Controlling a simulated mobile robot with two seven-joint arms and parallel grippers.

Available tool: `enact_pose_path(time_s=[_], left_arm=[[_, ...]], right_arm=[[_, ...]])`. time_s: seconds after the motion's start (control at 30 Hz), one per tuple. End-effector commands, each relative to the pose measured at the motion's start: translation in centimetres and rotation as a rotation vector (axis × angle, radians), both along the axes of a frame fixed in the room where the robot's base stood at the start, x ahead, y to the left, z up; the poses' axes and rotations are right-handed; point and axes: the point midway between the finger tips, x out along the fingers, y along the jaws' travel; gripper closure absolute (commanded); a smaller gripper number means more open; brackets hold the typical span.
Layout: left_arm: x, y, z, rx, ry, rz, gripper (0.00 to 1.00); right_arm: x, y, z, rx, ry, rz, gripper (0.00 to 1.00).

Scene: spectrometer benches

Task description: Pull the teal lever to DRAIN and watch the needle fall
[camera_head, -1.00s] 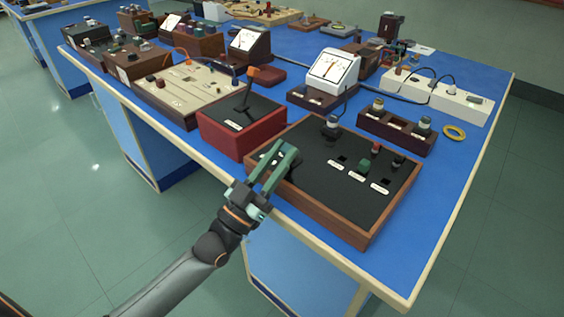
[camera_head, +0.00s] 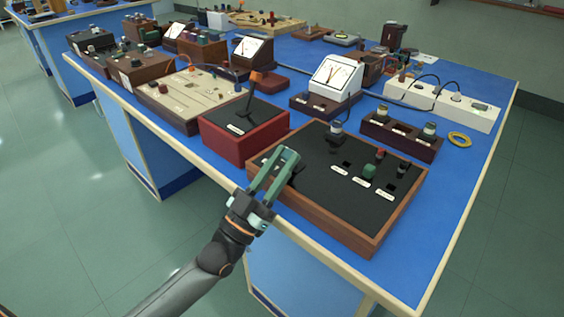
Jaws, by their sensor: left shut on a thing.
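My left gripper (camera_head: 284,160) reaches in over the left front edge of a wood-framed black panel (camera_head: 320,200). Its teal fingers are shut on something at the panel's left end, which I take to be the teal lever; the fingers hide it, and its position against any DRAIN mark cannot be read. A white meter (camera_head: 334,77) with a pale dial and a thin needle stands behind the panel; its exact reading is too small to tell. My right gripper is not in view.
On the panel are a green knob (camera_head: 369,170), a red knob (camera_head: 380,153) and white labels. A red box (camera_head: 240,138) with an orange-tipped lever (camera_head: 255,78) stands close left of my gripper. A yellow ring (camera_head: 459,140) lies at right.

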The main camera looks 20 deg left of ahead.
Motion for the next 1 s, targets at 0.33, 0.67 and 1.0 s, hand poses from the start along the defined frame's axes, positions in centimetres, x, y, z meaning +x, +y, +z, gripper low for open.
enact_pose_path(time_s=[0.33,0.67,1.0], left_arm=[[0.0,0.0,-0.1,0.001,0.002,0.0,0.43],[-0.5,0.2,-0.5,0.002,0.003,0.001,0.43],[-5.5,2.0,-4.2,0.004,0.007,0.001,0.43]], right_arm=[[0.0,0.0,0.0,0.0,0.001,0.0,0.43],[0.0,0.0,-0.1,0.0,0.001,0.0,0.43],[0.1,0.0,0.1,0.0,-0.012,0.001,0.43]])
